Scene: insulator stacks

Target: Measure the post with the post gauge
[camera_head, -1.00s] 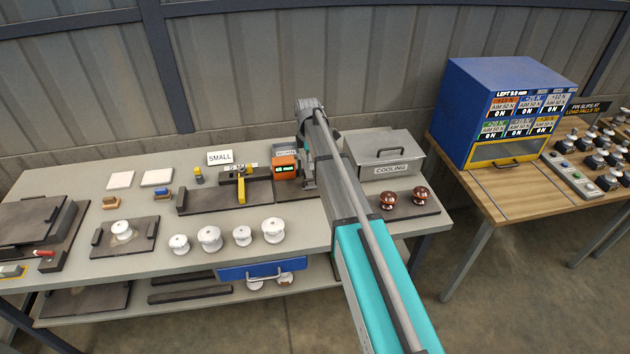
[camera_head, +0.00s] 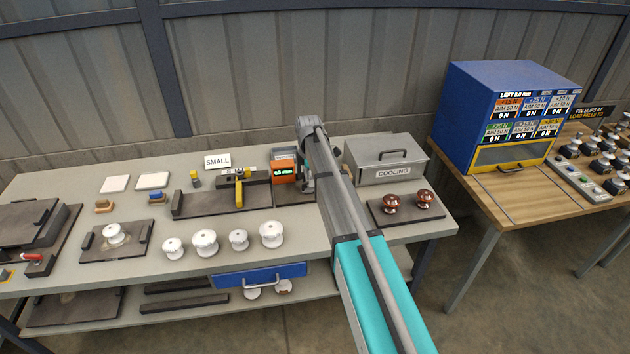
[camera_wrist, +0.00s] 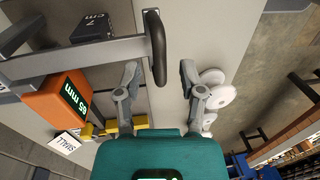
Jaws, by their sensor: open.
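The gauge with an orange display box (camera_head: 284,171) stands at the back of the bench. In the wrist view the orange box (camera_wrist: 62,98) shows a green mm reading, upside down, with a grey bar ending in a black curved grip (camera_wrist: 156,45). My gripper (camera_wrist: 160,68) is open, its two fingers either side of the grip's lower end; I cannot tell whether they touch it. In the head view my arm hides most of the gripper. Several white ribbed posts (camera_head: 205,241) stand along the front of the bench. Another white post (camera_head: 114,233) sits on a dark plate. Which one is the task's post is unclear.
A grey COOLING box (camera_head: 382,160) stands right of my arm, with two brown insulators (camera_head: 391,203) on a dark plate before it. A yellow tool (camera_head: 239,190) on a dark base lies left of the gauge. A blue cabinet (camera_head: 505,118) stands on the wooden table.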

